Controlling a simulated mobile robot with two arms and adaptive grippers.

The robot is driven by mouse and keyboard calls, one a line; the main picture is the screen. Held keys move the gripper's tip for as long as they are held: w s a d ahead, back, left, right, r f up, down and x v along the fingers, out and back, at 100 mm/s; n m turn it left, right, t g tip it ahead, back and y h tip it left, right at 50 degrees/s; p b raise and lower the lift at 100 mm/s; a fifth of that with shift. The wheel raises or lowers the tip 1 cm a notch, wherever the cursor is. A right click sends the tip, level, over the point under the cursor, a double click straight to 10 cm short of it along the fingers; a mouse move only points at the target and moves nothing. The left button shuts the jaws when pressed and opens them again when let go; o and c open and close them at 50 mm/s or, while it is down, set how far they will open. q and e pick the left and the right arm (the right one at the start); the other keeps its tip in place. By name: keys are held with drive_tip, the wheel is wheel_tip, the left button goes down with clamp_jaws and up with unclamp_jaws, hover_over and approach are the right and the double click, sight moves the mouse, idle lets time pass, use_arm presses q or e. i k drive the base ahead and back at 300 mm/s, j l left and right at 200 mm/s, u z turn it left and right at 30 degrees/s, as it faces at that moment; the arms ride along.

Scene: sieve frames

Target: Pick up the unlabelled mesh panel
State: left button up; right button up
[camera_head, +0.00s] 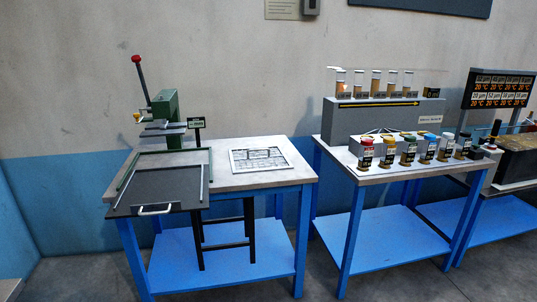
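No panel that I can clearly tell to be mesh shows in the head view. A flat pale rectangular sheet or panel (235,166) with dark markings lies on the left table, right of a dark tray; I cannot tell whether it is mesh or labelled. A green lever press (165,112) with a red-knobbed lever stands behind the tray. Neither of my grippers is in view.
The left blue-legged table (285,178) has free top right of the sheet. A second table (340,165) holds a row of jars with coloured lids and a grey stand (375,115) with clear tubes. A dark sign (500,88) stands at far right. Grey floor lies in front.

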sight(283, 156)
drive_tip(key=i+l+z, duration=0.1)
drive_tip(key=i+z, duration=0.2)
drive_tip(key=i, duration=0.9)
